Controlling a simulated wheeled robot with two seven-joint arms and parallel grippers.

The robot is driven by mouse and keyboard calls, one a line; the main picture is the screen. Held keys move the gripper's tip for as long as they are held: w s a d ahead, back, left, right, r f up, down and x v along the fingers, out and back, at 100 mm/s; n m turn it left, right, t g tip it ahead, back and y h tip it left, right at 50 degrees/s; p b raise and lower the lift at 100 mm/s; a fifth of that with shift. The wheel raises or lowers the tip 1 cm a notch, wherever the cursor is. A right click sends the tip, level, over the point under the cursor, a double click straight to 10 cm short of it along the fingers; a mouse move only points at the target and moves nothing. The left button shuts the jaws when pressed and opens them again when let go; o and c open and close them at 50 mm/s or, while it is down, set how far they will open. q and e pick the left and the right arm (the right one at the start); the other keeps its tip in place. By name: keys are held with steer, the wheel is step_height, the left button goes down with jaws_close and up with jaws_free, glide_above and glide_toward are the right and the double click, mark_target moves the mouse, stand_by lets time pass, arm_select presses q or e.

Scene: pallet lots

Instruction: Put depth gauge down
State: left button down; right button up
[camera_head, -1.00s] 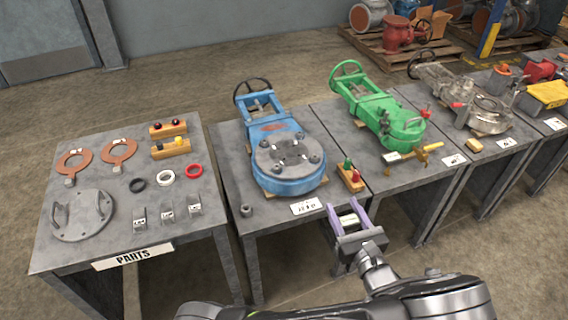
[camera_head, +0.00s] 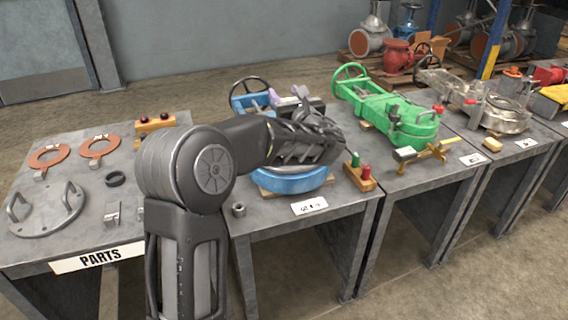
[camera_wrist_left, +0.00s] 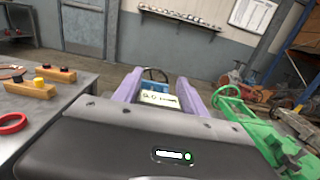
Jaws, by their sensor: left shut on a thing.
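My left gripper (camera_head: 287,97) is raised over the blue valve (camera_head: 290,182) and largely hides it. In the left wrist view its purple fingers (camera_wrist_left: 161,92) are apart, shut on a pale piece with dark writing (camera_wrist_left: 159,98). I cannot tell from its visible part whether this is the depth gauge. My right gripper is not in view.
The parts table (camera_head: 75,232) at left holds copper rings, a handled disc (camera_head: 45,210) and small blocks. A peg block (camera_head: 359,173), a nut (camera_head: 239,209) and a white card (camera_head: 309,205) sit around the blue valve. My left arm covers the gap between these tables.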

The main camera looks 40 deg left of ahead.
arm_select(q)
steer(key=shift+s+a+r, duration=0.25)
steer(key=shift+a+r, duration=0.4)
steer(key=shift+f+b, duration=0.7)
steer(key=shift+f, duration=1.85)
step_height(320, 180, down, 5)
steer(key=shift+f+b, duration=0.1)
steer(key=shift+b, duration=0.6)
steer(key=c, duration=0.6)
jaws_free()
steer(key=shift+c, duration=0.2)
